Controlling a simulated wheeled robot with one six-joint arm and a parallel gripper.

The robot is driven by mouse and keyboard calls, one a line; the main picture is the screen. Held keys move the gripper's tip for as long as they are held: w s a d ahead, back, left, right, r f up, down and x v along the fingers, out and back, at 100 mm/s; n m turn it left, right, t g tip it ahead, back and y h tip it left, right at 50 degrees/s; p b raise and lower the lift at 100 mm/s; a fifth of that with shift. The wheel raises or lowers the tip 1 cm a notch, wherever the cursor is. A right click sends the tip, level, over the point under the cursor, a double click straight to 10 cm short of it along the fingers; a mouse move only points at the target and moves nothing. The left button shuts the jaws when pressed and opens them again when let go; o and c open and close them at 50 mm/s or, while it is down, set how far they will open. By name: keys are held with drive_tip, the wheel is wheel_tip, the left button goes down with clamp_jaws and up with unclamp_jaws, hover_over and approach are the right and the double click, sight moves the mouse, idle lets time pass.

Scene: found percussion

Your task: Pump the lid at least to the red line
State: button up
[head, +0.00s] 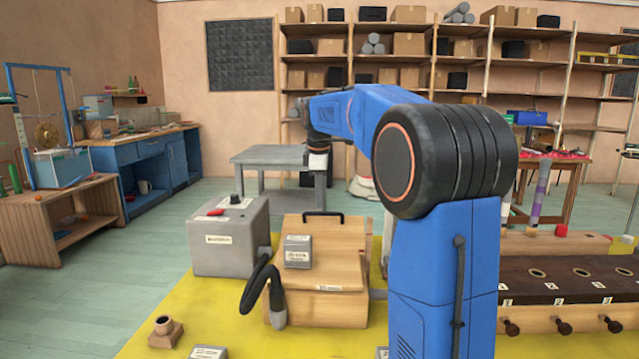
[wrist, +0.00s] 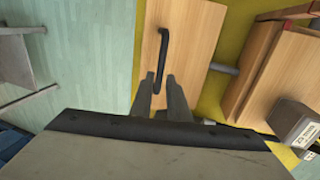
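A pale wooden box (head: 320,308) stands on the yellow mat, with a wooden lid (head: 340,262) on top. A black bar handle (head: 335,214) rises from the lid's far edge. In the wrist view, the handle (wrist: 163,50) stands on a pale wooden board (wrist: 195,40). My gripper (head: 315,203) points down above the handle. In the wrist view my gripper (wrist: 160,90) is open, and the handle's near end shows between its fingers. I cannot tell whether they touch it. I cannot make out a red line in either view.
A grey machine box (head: 228,245) with a red lever stands left of the wooden box. A black hose (head: 252,285) hangs in front. A small grey labelled block (head: 297,250) sits on the lid. A dark-topped wooden bench (head: 570,275) is at right. Open floor (head: 140,270) lies left.

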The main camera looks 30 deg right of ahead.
sight(320, 214)
drive_tip(key=shift+x, duration=3.45)
drive_tip(key=shift+c, duration=0.5)
clamp_jaws()
